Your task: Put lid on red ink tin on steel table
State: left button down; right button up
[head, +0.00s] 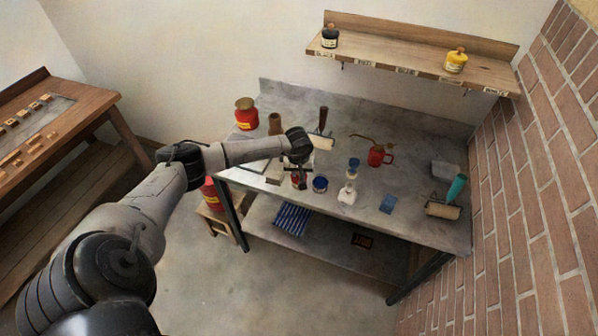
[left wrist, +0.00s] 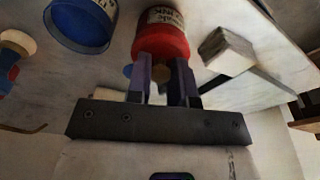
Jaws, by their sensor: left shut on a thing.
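The red ink tin (head: 296,181) stands near the front edge of the steel table (head: 410,224), partly hidden under my left gripper (head: 298,172). In the left wrist view, the red tin's label (left wrist: 165,15) shows beyond a red lid (left wrist: 161,42) with a tan knob. The fingers of my left gripper (left wrist: 165,78) are shut on this knob. The lid lines up with the tin; whether it is fully seated or slightly above I cannot tell. My right gripper is not in view.
An open blue tin (head: 320,184) stands close right of the red one. A red can (head: 246,114) stands back left. A wall shelf (head: 400,60) hangs behind.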

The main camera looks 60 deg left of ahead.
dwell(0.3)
pick_arm(q)
jog(key=c, duration=1.4)
grip_release()
jog(key=o, duration=0.9)
jog(key=shift+o, duration=0.2)
jog(key=shift+r, duration=0.15)
jog(key=shift+r+p, duration=0.75)
jog(key=shift+r, duration=0.35)
jog(key=shift+r+p, duration=1.2)
jog(key=shift+r, duration=1.05)
